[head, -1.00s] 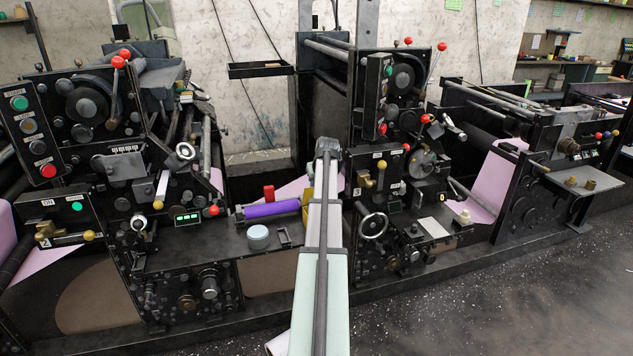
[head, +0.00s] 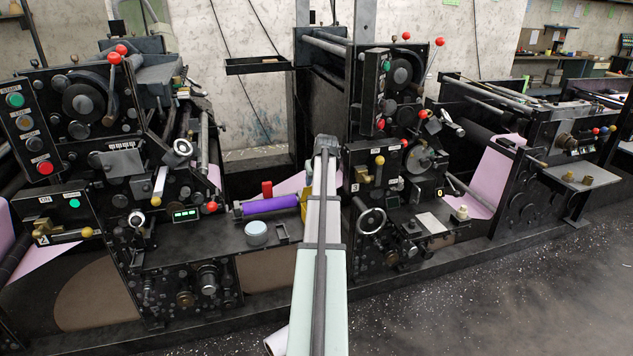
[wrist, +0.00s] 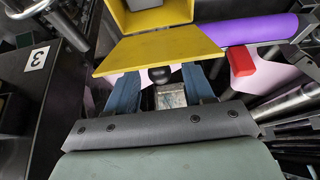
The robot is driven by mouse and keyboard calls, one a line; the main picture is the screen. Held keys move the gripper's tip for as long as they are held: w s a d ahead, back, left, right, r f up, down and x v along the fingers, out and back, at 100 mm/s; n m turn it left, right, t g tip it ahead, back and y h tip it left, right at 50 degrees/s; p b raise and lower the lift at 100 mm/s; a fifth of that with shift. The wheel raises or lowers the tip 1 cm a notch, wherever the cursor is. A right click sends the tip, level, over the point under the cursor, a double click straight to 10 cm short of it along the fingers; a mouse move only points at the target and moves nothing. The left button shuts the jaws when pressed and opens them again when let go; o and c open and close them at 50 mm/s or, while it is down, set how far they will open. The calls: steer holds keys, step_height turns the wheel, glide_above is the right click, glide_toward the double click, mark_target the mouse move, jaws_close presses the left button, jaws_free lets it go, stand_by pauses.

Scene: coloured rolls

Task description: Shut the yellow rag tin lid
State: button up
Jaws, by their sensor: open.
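The yellow rag tin (wrist: 150,17) is at the top of the wrist view, with something grey inside its opening. Its flat yellow lid (wrist: 160,48) stands open, reaching out from the tin towards my gripper. My gripper (wrist: 161,82) is open, with its blue fingers spread just beyond the lid's near edge. A black knob (wrist: 160,75) shows between the fingers at that edge; I cannot tell whether they touch it. In the head view my arm hides most of the tin, and only a little yellow (head: 305,214) shows beside it.
A purple roll (head: 270,205) lies left of the tin, with a red block (head: 267,188) behind it. A pale blue round tin (head: 256,233) stands on the dark bench. Black press machinery with levers and handwheels (head: 371,221) stands on both sides.

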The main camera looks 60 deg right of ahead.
steer(key=v, duration=1.3)
steer(key=shift+s+r, duration=0.2)
steer(key=shift+r, duration=0.1)
steer(key=shift+a, duration=0.1)
